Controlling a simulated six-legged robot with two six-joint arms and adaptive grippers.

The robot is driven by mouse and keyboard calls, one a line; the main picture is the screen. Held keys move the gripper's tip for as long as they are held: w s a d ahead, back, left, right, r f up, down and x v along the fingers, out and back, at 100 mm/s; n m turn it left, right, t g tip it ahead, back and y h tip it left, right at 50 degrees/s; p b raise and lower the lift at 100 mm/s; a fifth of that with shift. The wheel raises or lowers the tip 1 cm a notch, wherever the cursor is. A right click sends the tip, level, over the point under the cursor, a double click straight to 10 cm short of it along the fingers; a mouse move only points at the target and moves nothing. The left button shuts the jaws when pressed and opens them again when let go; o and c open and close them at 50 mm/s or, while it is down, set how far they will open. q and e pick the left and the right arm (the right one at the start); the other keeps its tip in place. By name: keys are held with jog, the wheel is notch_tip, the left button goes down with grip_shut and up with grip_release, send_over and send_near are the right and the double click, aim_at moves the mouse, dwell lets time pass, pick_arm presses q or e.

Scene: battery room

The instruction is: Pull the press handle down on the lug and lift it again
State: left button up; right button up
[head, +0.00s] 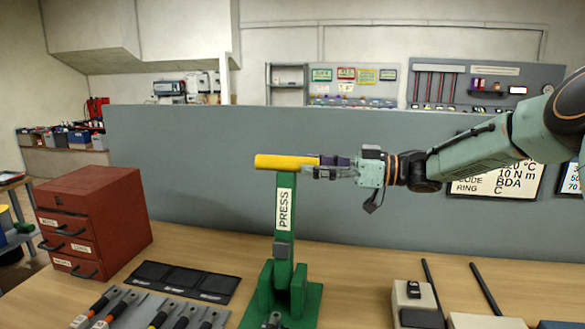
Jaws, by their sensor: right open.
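The green press (284,225) stands upright on the wooden bench, with a white PRESS label on its column. Its yellow handle (283,161) lies level across the top of the column. My right gripper (325,167) comes in from the right at handle height, and its fingers are at the handle's right end. It is open, and I cannot tell whether the fingers touch the handle. The lug cannot be made out; a small dark metal part (274,319) shows at the press's foot, cut by the lower edge. My left gripper is not in view.
A red drawer cabinet (98,205) stands at the left. A dark tray (186,281) and several hand tools (160,314) lie left of the press. Pale boxes with black rods (414,297) stand at the lower right. A grey panel (190,165) rises behind the bench.

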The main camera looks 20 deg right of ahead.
aim_at(292, 171)
jog(key=x, duration=0.4)
jog(key=shift+s+a+r, duration=0.2)
jog(key=shift+a+r, duration=0.05)
jog(key=shift+a, duration=0.3)
jog(key=shift+w+f, duration=0.2)
jog(key=shift+w, duration=0.4)
jog(key=shift+s+a+r, duration=0.2)
jog(key=shift+s, duration=0.1)
jog(key=c, duration=0.3)
jog(key=shift+w+d+f, duration=0.1)
jog(key=shift+d, duration=0.05)
jog(key=c, duration=0.5)
grip_shut()
